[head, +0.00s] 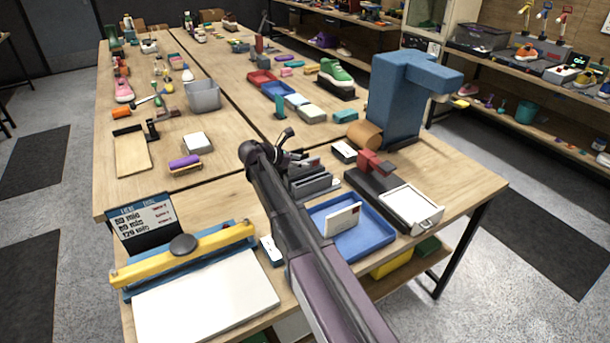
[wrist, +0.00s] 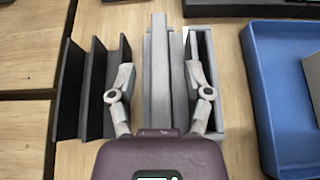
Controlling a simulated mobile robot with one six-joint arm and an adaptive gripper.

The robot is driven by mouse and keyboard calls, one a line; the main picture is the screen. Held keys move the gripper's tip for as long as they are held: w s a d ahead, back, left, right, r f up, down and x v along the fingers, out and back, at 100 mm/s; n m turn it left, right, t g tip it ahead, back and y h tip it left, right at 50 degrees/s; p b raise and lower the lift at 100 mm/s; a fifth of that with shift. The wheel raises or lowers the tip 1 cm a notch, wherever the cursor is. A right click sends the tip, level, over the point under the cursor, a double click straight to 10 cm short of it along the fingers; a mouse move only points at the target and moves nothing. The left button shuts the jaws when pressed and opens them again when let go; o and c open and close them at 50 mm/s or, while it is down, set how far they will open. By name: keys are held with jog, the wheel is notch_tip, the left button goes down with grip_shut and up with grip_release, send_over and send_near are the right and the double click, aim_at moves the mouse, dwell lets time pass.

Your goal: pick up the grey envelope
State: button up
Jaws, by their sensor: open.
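In the wrist view, a narrow grey upright piece (wrist: 158,80) that looks like the grey envelope stands edge-on. It is between the two fingers of my gripper (wrist: 160,67). The gripper is open, with a finger on each side and a gap visible to the left finger. Whether the right finger touches anything is unclear. Dark upright dividers (wrist: 95,85) stand left of it, and a grey open-topped holder (wrist: 208,75) stands right of it. In the head view, my gripper (head: 293,147) is by the grey slotted holder (head: 312,184); the arm partly hides this area.
A dark device with a white top (head: 408,206) and a large blue stand (head: 398,100) are further right. A yellow-barred sealer (head: 185,255) is at front left.

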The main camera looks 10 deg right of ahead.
jog(key=shift+x, duration=1)
grip_shut()
